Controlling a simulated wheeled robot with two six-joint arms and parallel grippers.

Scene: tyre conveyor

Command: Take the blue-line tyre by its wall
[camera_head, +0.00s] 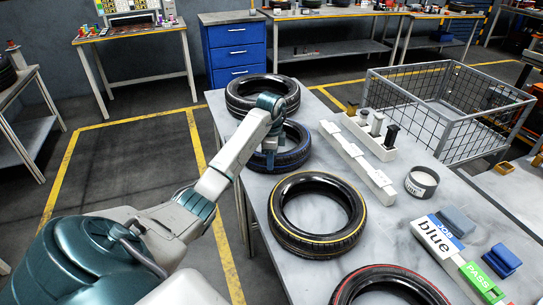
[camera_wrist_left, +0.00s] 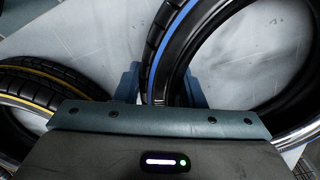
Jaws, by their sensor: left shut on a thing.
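The blue-line tyre (camera_head: 298,152) lies flat on the grey marble-like table, partly hidden by my left arm in the head view. My left gripper (camera_head: 269,160) is at the near left side of this tyre, pointing down. In the left wrist view, the blue-line tyre (camera_wrist_left: 176,45) shows its blue stripe and tread. Its wall passes between the two fingers of my left gripper (camera_wrist_left: 160,88), which is shut on it. The fingertips are partly hidden. My right gripper is not in view.
A yellow-line tyre (camera_head: 273,225) lies close in front, and a red-line tyre (camera_head: 370,276) nearer still. Another black tyre (camera_head: 240,101) lies behind. To the right are a white rack (camera_head: 350,150), a round tub (camera_head: 421,184), a card reading "JOB blue" (camera_head: 436,238) and a wire cage (camera_head: 455,130).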

